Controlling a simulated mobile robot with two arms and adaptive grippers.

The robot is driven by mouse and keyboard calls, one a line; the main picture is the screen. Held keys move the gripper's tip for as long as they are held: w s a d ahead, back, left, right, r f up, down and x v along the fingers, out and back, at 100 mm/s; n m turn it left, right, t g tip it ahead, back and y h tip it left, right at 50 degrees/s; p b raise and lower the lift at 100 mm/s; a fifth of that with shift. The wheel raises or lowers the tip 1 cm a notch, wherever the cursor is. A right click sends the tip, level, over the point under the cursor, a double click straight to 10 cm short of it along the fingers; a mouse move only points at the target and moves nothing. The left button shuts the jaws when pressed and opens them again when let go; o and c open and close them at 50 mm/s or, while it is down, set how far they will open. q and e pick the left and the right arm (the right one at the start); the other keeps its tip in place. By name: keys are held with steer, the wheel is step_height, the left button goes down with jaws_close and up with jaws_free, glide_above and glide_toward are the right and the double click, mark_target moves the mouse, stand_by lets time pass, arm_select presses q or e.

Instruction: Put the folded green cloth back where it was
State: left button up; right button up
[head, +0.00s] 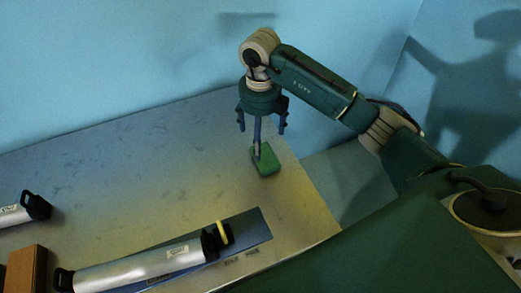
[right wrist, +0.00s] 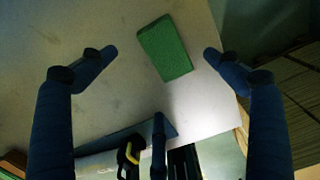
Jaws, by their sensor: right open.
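The folded green cloth (head: 266,163) lies flat on the grey table (head: 130,165), near its right edge in the head view. In the right wrist view the cloth (right wrist: 166,48) shows whole, seen between the fingertips and toward the top. My right gripper (head: 260,130) is above the cloth with its fingers pointing down. It is open and empty, its blue fingers spread wide in the right wrist view (right wrist: 159,55). One finger overlaps the cloth's far end in the head view; I cannot tell whether it touches. My left gripper is out of view.
A silver cylinder (head: 140,267) with black ends and a yellow piece (head: 222,232) lies over a dark blue sheet (head: 255,228) at the front. Another silver cylinder (head: 14,214) and a brown block (head: 26,270) are at the left. The table's middle is clear.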

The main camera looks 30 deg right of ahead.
step_height(320, 180, up, 4)
steer(key=shift+f, duration=0.25)
stand_by(0.5)
